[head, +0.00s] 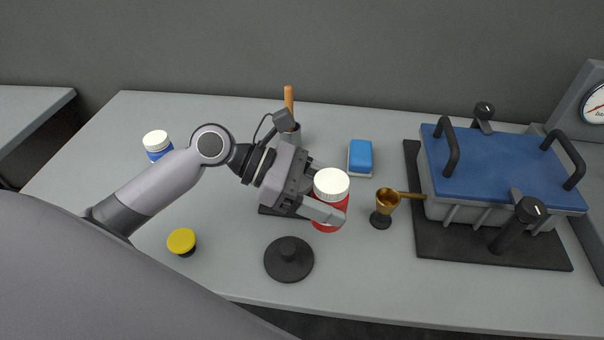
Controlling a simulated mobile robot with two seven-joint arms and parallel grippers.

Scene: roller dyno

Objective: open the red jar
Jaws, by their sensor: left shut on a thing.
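The red jar (329,220) has a white lid (331,183) on top and is upright near the middle of the bench. My left gripper (326,208) reaches it from the left, shut on the red jar's body below the lid. The fingers hide part of the jar's side. I cannot tell whether the jar's base touches the bench. My right gripper is not in view.
A black round disc with a knob (289,261) lies in front of the jar. A brass cup (386,202) stands close at its right, beside a blue-lidded box (490,165). A blue sponge (360,156) lies behind. A yellow-topped jar (181,240) and blue jar (158,146) stand left.

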